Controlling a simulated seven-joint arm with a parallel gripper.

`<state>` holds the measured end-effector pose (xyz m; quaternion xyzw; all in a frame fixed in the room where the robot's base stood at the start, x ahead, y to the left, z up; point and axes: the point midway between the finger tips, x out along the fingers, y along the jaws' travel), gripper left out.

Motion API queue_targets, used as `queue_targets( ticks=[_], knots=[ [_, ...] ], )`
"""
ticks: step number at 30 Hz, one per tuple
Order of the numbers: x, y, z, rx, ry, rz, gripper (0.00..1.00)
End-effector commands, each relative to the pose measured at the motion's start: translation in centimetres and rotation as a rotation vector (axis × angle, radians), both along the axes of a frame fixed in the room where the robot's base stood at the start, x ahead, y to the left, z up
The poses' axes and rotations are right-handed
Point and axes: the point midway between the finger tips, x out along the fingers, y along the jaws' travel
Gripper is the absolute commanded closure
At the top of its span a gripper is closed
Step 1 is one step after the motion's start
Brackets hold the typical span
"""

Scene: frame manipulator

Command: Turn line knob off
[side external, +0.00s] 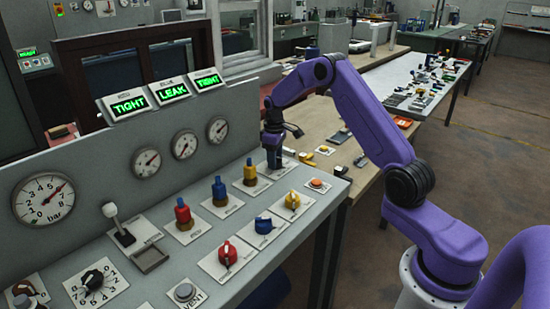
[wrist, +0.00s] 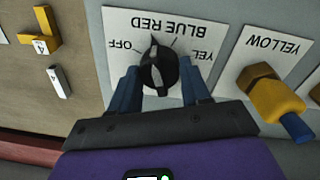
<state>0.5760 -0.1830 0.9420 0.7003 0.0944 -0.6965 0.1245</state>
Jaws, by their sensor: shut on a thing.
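The line knob (wrist: 158,72) is black and sits on a white card (wrist: 200,35) marked OFF, BLUE, RED and a partly hidden YEL label. In the wrist view, the OFF label is at the card's left. The knob's ridge runs roughly up the picture, between the OFF side and the colour labels; I cannot tell its exact setting. My gripper (wrist: 160,88) has its two blue fingers on either side of the knob, shut on it. In the side external view, my gripper (side external: 273,160) is down at the panel's far end and hides the knob.
A yellow fitting with a blue tip (wrist: 275,100) stands close beside the knob. The grey panel (side external: 200,255) also carries red and blue fittings, coloured knobs, a lever (side external: 117,222) and gauges (side external: 44,199). Three green displays (side external: 174,90) read TIGHT, LEAK, TIGHT. A wooden bench lies beyond.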

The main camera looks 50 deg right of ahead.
Motion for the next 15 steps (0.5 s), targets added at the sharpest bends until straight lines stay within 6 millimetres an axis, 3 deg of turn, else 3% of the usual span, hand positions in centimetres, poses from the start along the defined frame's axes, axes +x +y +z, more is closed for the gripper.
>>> queue_targets(
  ticks=[15],
  knots=[
    [0.07, 0.01, 0.21, -0.002, -0.007, 0.483, 0.83]
  ],
)
